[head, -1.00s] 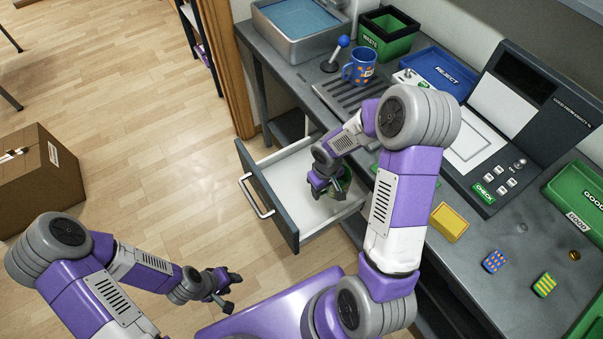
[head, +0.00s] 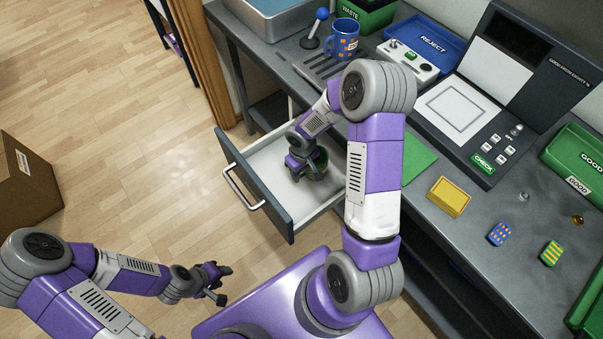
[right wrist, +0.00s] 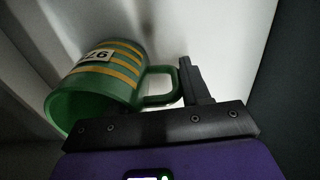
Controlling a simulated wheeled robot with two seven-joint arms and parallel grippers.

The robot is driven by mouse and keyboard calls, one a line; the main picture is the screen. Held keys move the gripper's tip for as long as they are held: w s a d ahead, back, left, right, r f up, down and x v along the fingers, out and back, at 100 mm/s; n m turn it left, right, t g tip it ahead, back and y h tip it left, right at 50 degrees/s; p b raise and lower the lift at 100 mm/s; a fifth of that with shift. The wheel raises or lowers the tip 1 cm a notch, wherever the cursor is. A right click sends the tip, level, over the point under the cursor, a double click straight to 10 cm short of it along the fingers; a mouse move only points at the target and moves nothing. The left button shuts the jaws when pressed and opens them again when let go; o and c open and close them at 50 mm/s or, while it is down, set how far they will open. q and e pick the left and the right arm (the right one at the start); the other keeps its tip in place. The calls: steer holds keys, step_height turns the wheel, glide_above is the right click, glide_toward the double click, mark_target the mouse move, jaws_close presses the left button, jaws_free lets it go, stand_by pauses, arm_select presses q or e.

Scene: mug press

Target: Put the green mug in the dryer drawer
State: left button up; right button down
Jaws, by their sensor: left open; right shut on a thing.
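The green mug has yellow stripes and a white label. It lies tilted at the left of the right wrist view (right wrist: 100,80), its handle toward a dark finger. In the head view only a bit of it (head: 321,158) shows beside my right gripper (head: 303,173). My right gripper is shut on the mug, down inside the open dryer drawer (head: 273,165). The wrist view shows pale drawer walls around the mug; whether it touches the floor is unclear. My left gripper (head: 217,283) is open and empty, over the floor at the lower left.
A blue mug (head: 342,40) stands on the counter beside a blue-knobbed lever (head: 316,28). The check machine (head: 482,110), reject tray (head: 425,42), yellow block (head: 449,197) and two patterned blocks are on the counter. A cardboard box (head: 25,185) stands on the floor at left.

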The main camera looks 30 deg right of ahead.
steer(key=shift+f, duration=0.15)
steer(key=c, duration=0.5)
jaws_free()
steer(key=shift+r, duration=0.2)
step_height(320, 180, up, 11)
steer(key=p, duration=0.4)
steer(key=shift+r, duration=0.45)
